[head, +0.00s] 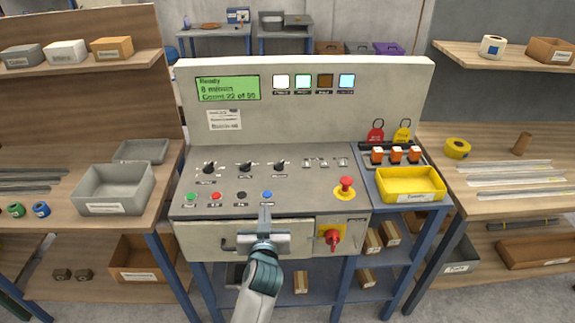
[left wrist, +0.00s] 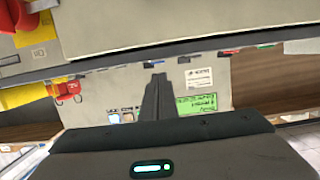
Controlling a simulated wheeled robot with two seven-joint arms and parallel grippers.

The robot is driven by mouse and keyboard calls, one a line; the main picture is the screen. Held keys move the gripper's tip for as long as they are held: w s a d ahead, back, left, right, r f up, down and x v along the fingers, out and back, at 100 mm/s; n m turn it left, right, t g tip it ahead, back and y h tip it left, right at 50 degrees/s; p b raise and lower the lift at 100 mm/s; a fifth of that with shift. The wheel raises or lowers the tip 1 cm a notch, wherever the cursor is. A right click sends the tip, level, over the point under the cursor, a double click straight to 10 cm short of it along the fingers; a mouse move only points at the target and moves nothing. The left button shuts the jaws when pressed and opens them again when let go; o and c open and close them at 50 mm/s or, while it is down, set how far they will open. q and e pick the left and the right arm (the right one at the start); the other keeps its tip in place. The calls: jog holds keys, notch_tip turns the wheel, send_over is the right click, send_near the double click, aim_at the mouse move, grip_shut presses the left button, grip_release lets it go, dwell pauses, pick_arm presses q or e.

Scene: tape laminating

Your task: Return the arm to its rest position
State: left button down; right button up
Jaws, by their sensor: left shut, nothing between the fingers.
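My left gripper (head: 265,216) is in front of the control panel (head: 310,187), just below the blue button (head: 267,195). Its fingers are shut with nothing between them, and I cannot tell whether they touch the panel. In the left wrist view the closed fingers (left wrist: 154,88) point toward the machine, with the green screen (left wrist: 197,104) beyond them. My left forearm comes up from the bottom of the head view. My right gripper is in neither view.
The drawer front (head: 215,241) and a red rotary switch (head: 333,237) are close to the gripper. A red emergency knob (head: 345,187) stands up on the panel. A yellow tray (head: 410,187) is at right and a grey bin (head: 113,191) at left.

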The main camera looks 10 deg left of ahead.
pick_arm(q)
jog(key=shift+w+d+r, duration=0.1)
jog(key=shift+d+r, duration=0.05)
jog(key=shift+d, duration=0.05)
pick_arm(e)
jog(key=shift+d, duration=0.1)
